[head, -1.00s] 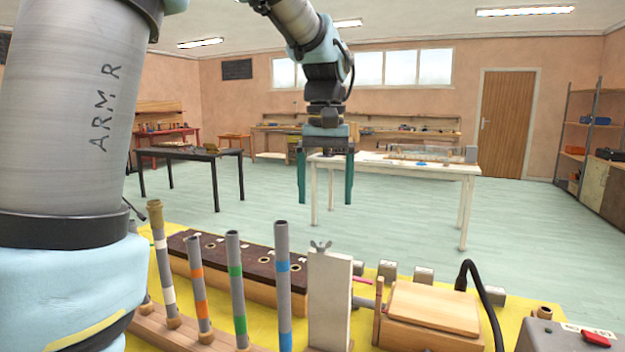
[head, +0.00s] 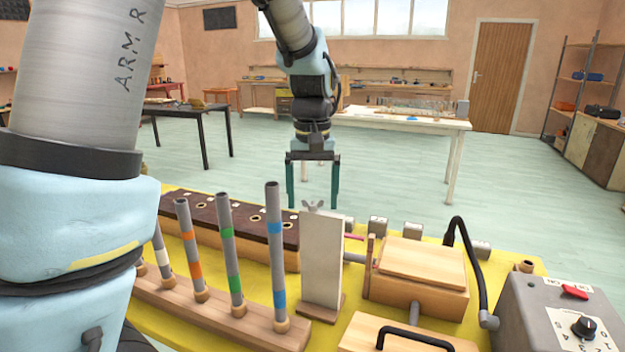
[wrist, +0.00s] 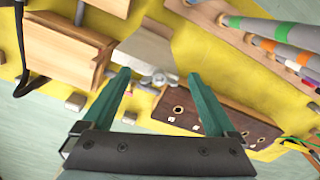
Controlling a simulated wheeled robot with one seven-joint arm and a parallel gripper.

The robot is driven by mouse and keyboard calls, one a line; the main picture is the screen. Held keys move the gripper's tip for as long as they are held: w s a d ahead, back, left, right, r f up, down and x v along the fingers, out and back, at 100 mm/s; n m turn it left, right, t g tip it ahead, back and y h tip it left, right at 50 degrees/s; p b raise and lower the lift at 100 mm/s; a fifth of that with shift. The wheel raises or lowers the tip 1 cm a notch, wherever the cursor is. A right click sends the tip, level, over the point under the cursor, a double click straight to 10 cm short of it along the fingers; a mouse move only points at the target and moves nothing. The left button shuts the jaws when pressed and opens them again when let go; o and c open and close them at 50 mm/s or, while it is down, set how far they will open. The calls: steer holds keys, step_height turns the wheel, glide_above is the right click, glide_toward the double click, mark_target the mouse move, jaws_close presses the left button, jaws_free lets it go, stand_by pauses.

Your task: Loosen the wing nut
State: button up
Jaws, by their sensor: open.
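The small grey wing nut (head: 313,206) sits on top of an upright white post (head: 320,260) on the yellow table. In the wrist view the wing nut (wrist: 158,78) shows between and beyond my fingertips, at the end of the pale post (wrist: 145,48). My gripper (head: 313,206) points down with its two green fingers spread, at the wing nut in the head picture. In the wrist view my gripper (wrist: 158,76) is open and empty. I cannot tell exactly how high the fingertips are, but no contact with the wing nut shows.
Striped upright tubes (head: 277,255) stand left of the post. A dark-topped wooden block (head: 228,222) lies behind them. A wooden box (head: 422,262) is right of the post, with a black cable (head: 463,232) and grey control box (head: 562,318) farther right.

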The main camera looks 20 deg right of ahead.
steer(key=shift+f, duration=0.1)
steer(key=shift+c, duration=0.4)
steer(key=c, duration=1.3)
steer(key=shift+r+n+p, duration=0.25)
steer(key=shift+n+p, duration=0.7)
steer(key=shift+n, duration=0.25)
steer(key=shift+d+f+n, duration=0.1)
steer(key=shift+f+n, duration=0.15)
steer(key=shift+n, duration=0.55)
steer(key=shift+p, duration=0.3)
steer(key=shift+r+n+p, duration=0.25)
steer(key=shift+n+p, duration=0.55)
steer(key=shift+n, duration=0.1)
steer(key=shift+d+n+p, duration=0.15)
steer(key=shift+n+p, duration=0.4)
steer(key=shift+n, duration=0.35)
steer(key=shift+f, duration=0.2)
steer(key=shift+n, duration=0.3)
